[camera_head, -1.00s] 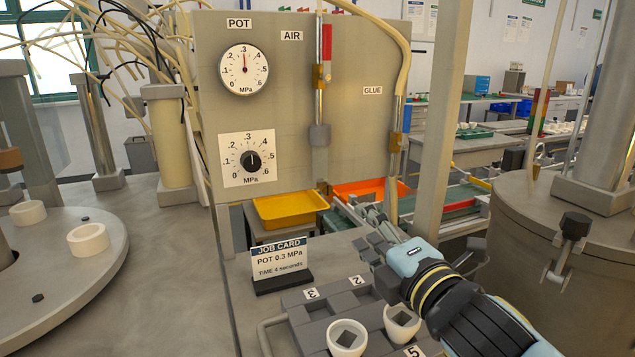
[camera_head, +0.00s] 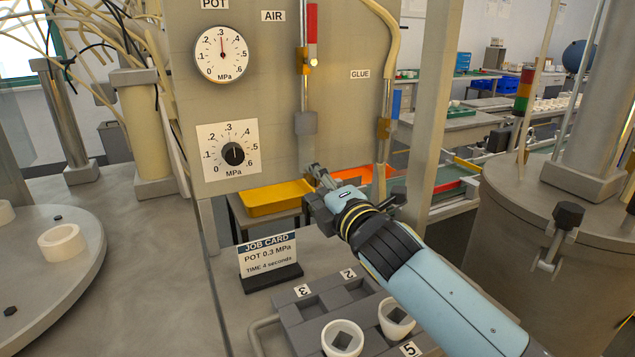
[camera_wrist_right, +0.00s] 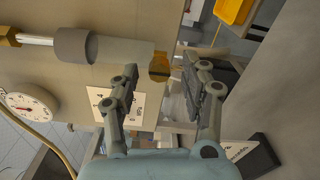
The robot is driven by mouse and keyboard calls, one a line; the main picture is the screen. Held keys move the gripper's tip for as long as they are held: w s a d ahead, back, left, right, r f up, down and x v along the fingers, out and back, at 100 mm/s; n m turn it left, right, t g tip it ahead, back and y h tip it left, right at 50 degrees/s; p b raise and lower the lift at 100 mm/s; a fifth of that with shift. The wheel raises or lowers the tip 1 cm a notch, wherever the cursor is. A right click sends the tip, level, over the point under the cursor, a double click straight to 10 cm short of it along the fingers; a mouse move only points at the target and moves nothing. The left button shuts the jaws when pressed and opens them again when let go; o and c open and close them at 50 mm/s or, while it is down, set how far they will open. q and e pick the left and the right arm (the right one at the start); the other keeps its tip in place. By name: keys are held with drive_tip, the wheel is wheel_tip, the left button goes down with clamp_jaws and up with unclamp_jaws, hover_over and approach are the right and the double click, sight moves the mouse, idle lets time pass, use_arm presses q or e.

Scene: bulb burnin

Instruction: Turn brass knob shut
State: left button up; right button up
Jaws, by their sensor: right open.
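My right gripper (camera_head: 318,172) is open and points up at the lower part of the panel, below the AIR line. In the right wrist view, a brass knob (camera_wrist_right: 160,67) at the end of a grey cylinder lies between the open fingertips (camera_wrist_right: 160,75); I cannot tell whether they touch it. The AIR line also carries a brass fitting (camera_head: 303,62) higher up and a dark grey collar (camera_head: 305,123). In the head view I cannot make out the knob near the fingertips. My left gripper is not in view.
The panel holds a POT gauge (camera_head: 222,54) reading about 0.3 MPa and a black dial knob (camera_head: 232,154). A job card (camera_head: 268,258) stands below. A yellow tray (camera_head: 270,200) is behind the gripper. White cups (camera_head: 342,338) sit in a grey numbered rack.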

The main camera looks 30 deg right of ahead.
drive_tip(key=shift+w, duration=0.1)
drive_tip(key=c, duration=0.4)
clamp_jaws()
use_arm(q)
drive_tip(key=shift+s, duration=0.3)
